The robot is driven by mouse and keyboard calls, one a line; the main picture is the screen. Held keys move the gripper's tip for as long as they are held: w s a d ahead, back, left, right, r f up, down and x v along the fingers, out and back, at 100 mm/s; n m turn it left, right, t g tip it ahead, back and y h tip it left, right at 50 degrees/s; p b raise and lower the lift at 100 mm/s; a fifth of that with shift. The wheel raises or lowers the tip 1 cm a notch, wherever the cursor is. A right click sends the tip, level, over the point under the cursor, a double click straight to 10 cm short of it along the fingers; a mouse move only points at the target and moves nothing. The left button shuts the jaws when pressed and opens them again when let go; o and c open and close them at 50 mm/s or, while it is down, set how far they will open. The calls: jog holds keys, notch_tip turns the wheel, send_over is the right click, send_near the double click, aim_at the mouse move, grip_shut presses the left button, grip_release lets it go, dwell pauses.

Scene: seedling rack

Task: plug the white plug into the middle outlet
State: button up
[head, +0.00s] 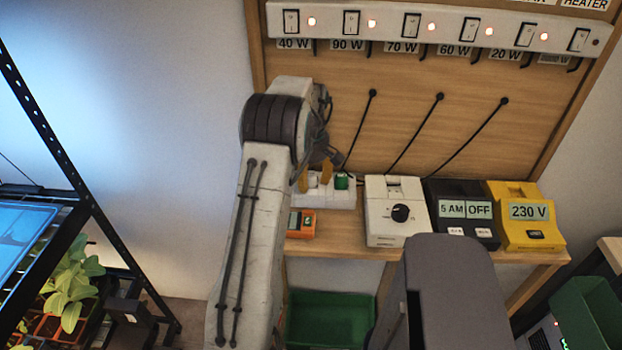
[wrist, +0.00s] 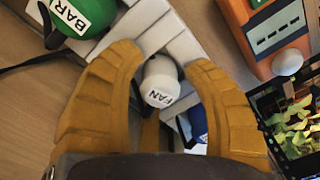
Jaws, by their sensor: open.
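A white plug labelled FAN (wrist: 160,82) stands at the middle of the white outlet strip (head: 347,198), between a green plug labelled BAR (wrist: 82,20) and a blue plug (wrist: 197,122). My gripper (wrist: 162,57) is open, with its orange fingers on either side of the white plug and gaps showing beside it. In the head view my gripper (head: 313,174) is low over the left part of the strip, beside the green plug (head: 342,181). The contact under the white plug is hidden, so I cannot tell how deep it sits.
An orange meter (head: 301,224) lies in front of the strip. A white dial box (head: 397,214), a black timer (head: 462,213) and a yellow 230 V box (head: 526,216) stand to the right. Black cables hang from the wooden board behind. A green crate (head: 325,312) is below.

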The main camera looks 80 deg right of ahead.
jog(key=shift+a+f, duration=0.15)
jog(key=shift+r, duration=3.9)
